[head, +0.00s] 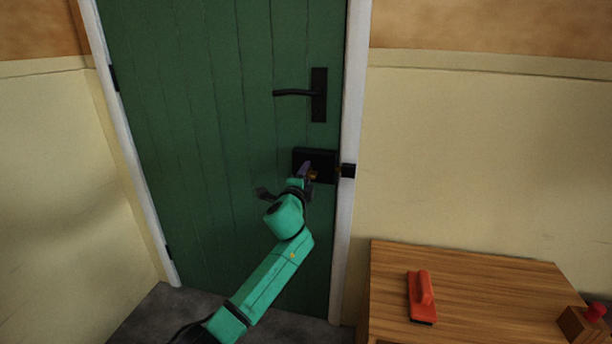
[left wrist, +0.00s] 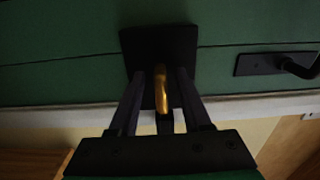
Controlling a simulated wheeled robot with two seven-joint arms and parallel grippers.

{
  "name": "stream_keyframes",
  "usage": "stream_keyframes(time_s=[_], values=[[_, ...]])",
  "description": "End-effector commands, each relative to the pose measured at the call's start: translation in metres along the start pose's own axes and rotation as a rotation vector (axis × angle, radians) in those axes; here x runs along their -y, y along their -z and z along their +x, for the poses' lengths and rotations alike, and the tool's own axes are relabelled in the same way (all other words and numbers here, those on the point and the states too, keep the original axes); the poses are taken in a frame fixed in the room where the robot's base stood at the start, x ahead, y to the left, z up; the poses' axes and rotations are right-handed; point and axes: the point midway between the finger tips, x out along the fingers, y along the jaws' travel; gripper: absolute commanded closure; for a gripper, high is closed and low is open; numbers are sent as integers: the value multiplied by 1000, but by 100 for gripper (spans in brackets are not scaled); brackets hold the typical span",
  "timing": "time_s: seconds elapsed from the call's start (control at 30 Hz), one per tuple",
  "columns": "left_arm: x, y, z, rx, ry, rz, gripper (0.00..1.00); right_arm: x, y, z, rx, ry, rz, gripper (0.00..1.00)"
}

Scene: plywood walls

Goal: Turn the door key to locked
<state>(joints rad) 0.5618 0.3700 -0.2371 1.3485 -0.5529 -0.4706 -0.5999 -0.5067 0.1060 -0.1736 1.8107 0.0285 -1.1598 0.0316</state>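A green door (head: 215,130) stands shut in a white frame. A black lock plate (head: 325,158) sits on it below the handle, near the right edge; it also shows in the left wrist view (left wrist: 183,42). A brass key (left wrist: 161,84) sticks out from this plate and shows as a small gold patch in the head view (head: 313,175). My left gripper (head: 306,172) is at the lock. In the left wrist view its two dark fingers (left wrist: 161,78) stand on either side of the key, with gaps visible beside it. My right gripper is not in view.
A black lever handle (head: 318,95) is above the lock. A black keeper (head: 348,170) sits on the frame (head: 351,110) beside the plate. A wooden table (head: 470,270) at lower right holds a red-handled tool (head: 421,297) and a wooden block with a red knob (head: 584,325).

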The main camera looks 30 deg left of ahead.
Motion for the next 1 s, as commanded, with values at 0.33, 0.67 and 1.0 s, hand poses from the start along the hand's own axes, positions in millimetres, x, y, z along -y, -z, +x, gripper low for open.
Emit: stream_keyframes(time_s=[0.33,0.67,1.0], values=[[1,0,-6,-1,1,3,52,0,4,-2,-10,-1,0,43],[1,1,-72,-3,-1,2,52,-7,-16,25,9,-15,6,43],[-1,0,-143,0,-2,1,52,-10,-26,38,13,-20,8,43]])
